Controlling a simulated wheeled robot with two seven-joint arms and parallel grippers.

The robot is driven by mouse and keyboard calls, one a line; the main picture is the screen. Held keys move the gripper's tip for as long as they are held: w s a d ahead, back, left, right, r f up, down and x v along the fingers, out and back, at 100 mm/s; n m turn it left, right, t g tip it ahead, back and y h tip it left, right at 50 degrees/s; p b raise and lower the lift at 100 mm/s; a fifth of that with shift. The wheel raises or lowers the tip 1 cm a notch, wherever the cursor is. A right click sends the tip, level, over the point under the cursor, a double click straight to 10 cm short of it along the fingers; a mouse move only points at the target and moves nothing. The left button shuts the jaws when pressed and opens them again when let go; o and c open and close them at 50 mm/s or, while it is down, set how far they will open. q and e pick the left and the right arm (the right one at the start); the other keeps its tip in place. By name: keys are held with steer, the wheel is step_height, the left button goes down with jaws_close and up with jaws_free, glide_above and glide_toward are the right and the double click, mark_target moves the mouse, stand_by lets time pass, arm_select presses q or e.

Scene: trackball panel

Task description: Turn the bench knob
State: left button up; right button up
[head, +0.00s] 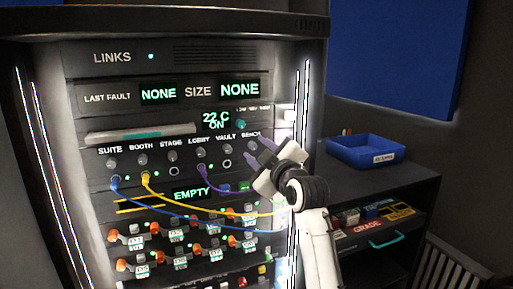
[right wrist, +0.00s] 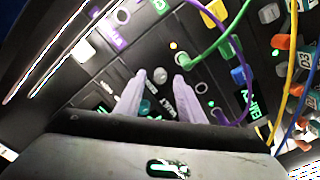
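The bench knob is a small grey knob (head: 252,144) under the BENCH label, at the right end of the knob row in the head view. In the right wrist view the knob (right wrist: 160,76) sits between my two fingertips. My right gripper (head: 260,154) faces the panel at this knob and partly covers the area below it. Its pale fingers (right wrist: 160,84) are open, one on each side of the knob, with a gap visible on both sides. I cannot tell how far the tips stand from the panel. My left gripper is not in view.
A green cable (right wrist: 206,42) and a purple cable (head: 212,189) plug in close to my right gripper. Yellow (head: 195,205) and blue (head: 180,212) cables hang across the panel. A blue tray (head: 365,153) stands on the dark cabinet at right.

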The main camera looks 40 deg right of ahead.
steer(key=shift+w+d, duration=0.1)
steer(key=shift+w, duration=0.4)
jaws_close()
